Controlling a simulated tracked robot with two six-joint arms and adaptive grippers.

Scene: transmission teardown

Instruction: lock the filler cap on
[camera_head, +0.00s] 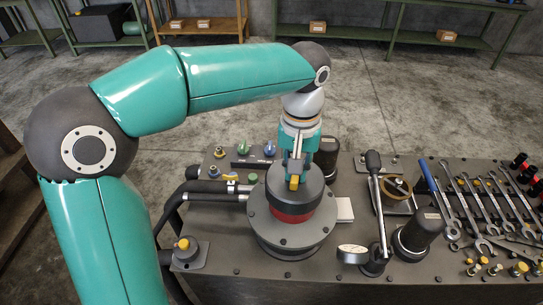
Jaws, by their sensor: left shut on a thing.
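The filler cap (313,181) appears to be the dark grey round piece standing upright over a red band (292,216) on the round bolted flange (258,222) at the middle of the bench. My left gripper (294,172) points down onto the top of the cap from above. Its fingers are shut at a small raised part with a yellow end (294,184), seemingly the cap's grip. The fingers hide most of that part, and I cannot tell how the cap sits under the red band. My right gripper is not in view.
Hoses (207,191) join the flange's left side. A dark cylinder (327,152) stands close behind the cap. Small colored caps (244,146) stand behind left.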

